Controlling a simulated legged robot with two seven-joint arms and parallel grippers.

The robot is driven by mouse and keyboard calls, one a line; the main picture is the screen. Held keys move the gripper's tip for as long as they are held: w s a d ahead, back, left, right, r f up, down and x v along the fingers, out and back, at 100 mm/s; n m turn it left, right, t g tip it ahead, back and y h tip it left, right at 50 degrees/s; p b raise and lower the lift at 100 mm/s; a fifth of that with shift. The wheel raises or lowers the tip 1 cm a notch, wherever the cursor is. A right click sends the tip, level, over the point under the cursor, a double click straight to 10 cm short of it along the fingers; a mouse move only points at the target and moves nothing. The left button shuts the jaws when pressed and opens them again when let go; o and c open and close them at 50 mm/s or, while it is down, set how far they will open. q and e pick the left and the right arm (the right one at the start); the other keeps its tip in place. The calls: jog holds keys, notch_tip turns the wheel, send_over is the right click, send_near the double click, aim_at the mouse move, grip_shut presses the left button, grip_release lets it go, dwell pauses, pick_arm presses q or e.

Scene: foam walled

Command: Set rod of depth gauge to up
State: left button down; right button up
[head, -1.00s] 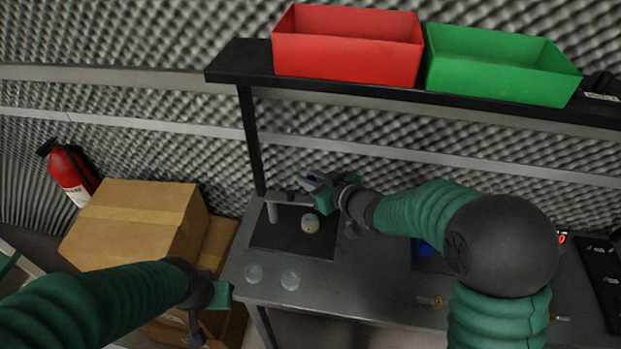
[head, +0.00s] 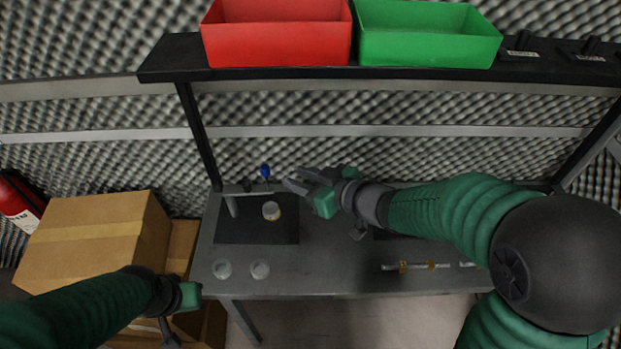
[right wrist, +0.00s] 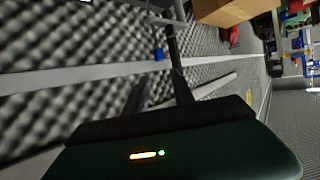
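The depth gauge stand (head: 250,189), a grey post with a side arm, stands on a black base plate (head: 230,237) at the left of the bench. A blue knob (head: 265,170) shows above the arm's right end; it looks like the top of the rod. The rod's lower part is too small to make out. My right gripper (head: 300,179) is just right of the knob, empty, fingers apart. In the right wrist view the blue knob (right wrist: 159,54) shows beyond the open fingers. My left gripper (head: 178,310) hangs at the lower left, away from the gauge; its fingers are unclear.
A small jar (head: 271,211) stands on the black plate, and two clear round dishes (head: 241,269) are near the front edge. A shelf above bears a red bin (head: 277,45) and a green bin (head: 425,45). Cardboard boxes (head: 90,235) stand left.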

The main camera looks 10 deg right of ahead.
jog(key=v, duration=0.4)
jog(key=s+d+f+m+g+h, duration=0.2)
jog(key=d+f+m+h, duration=0.3)
jog(key=d+f+h, duration=0.4)
jog(key=s+f+m+g, duration=0.1)
jog(key=s+f+g, duration=0.1)
jog(key=s, duration=0.4)
jog(key=s+f+m+g, duration=0.1)
jog(key=s+f+g, duration=0.2)
jog(key=s, duration=0.4)
jog(key=shift+f+g+y, duration=0.3)
jog(key=shift+g+y, duration=0.1)
jog(key=shift+g, duration=0.2)
